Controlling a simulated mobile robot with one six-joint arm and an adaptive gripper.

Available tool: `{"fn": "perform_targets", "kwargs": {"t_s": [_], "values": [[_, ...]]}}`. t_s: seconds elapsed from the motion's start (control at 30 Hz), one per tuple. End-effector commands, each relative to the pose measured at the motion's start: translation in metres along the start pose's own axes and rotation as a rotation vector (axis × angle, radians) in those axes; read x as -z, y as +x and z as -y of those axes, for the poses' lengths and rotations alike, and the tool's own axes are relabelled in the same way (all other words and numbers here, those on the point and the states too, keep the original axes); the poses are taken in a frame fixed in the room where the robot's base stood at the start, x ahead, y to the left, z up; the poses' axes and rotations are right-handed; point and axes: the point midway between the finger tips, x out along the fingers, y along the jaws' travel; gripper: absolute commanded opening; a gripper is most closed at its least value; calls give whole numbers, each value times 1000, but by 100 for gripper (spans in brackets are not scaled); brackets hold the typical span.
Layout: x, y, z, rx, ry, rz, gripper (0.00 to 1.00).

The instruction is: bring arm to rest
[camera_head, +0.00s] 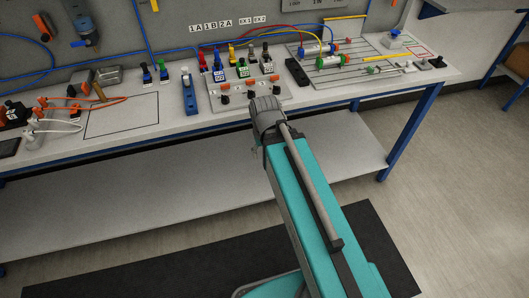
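My teal arm reaches up from the lower edge of the picture towards the workbench (120,145). Its far end is a grey rounded joint that overlaps the bench's front edge in the picture. Whether it touches the bench I cannot tell. I cannot make out any gripper fingers; the gripper is hidden or out of view. Nothing held can be seen.
A valve panel with knobs (245,92) stands right behind the arm's end in the picture. Cylinders on a rail plate (335,70) lie to its right, and cabled parts (55,115) at the left. An outlined area (122,115) is clear. Open floor (460,190) lies right.

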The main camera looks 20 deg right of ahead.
Motion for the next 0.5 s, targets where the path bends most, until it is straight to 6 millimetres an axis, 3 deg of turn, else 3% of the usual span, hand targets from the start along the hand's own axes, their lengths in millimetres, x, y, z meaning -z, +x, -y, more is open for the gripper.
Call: {"fn": "perform_targets", "kwargs": {"t_s": [0.27, 0.5], "values": [[0, -5, 0, 0, 1, 0, 74], [0, -33, 0, 0, 1, 0, 74]]}}
